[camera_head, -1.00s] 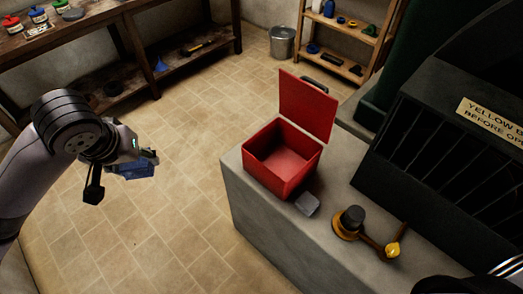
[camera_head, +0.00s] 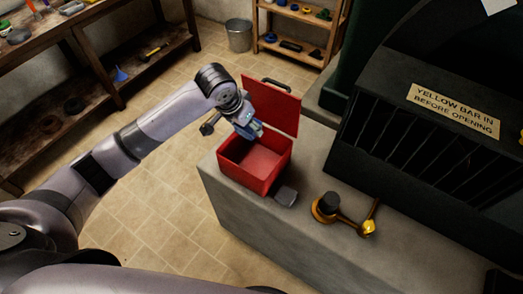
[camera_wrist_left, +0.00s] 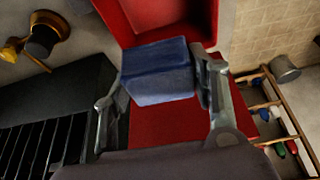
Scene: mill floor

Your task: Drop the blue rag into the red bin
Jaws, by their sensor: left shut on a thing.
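The red bin (camera_head: 248,178) stands on the grey block, its lid (camera_head: 272,103) raised at the back. My left gripper (camera_head: 251,130) is over the back left part of the bin, in front of the raised lid. It is shut on the blue rag (camera_head: 258,130). In the left wrist view the rag (camera_wrist_left: 158,72) sits between the two fingers (camera_wrist_left: 160,90) as a folded blue block, with the red bin (camera_wrist_left: 170,18) behind it. My right gripper is not in view.
The grey block (camera_head: 250,225) also holds a small grey pedal-like piece (camera_head: 285,196) and a brass-and-black lever (camera_head: 340,213). A dark slatted machine (camera_head: 420,130) stands at the right. A metal bucket (camera_head: 239,35) and shelves (camera_head: 300,30) are behind.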

